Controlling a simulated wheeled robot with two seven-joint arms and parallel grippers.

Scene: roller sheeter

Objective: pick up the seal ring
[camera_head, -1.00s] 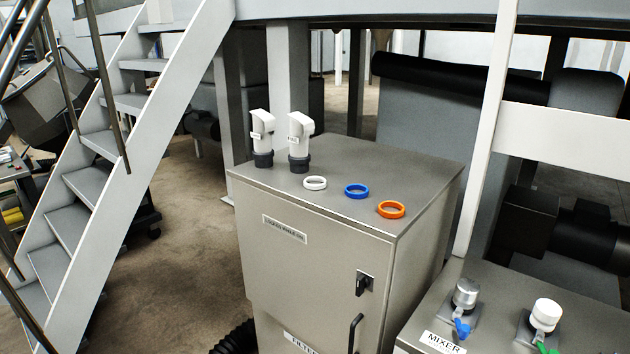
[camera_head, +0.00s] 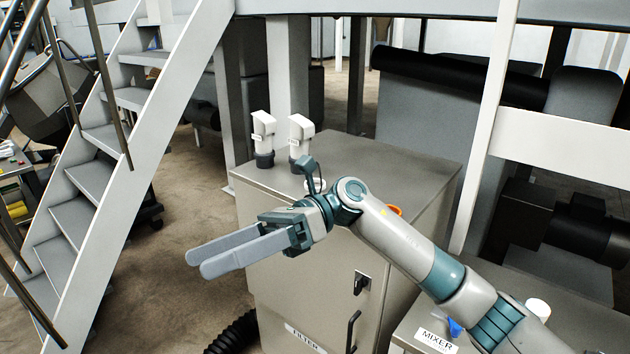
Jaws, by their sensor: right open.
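My right gripper (camera_head: 197,264) reaches in from the lower right, in front of the cabinet's front left edge. Its two long grey fingers point left over the floor, with nothing between them. Behind my right wrist, on the cabinet top, a white ring (camera_head: 316,186) shows partly. An orange ring (camera_head: 395,210) peeks out behind my forearm. My left gripper is not in view.
The grey metal cabinet (camera_head: 405,165) carries two white-topped fittings (camera_head: 263,135) (camera_head: 299,138) at its back left. A stair (camera_head: 130,150) rises at the left. A box marked MIXER (camera_head: 436,340) stands at the lower right, partly behind my arm.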

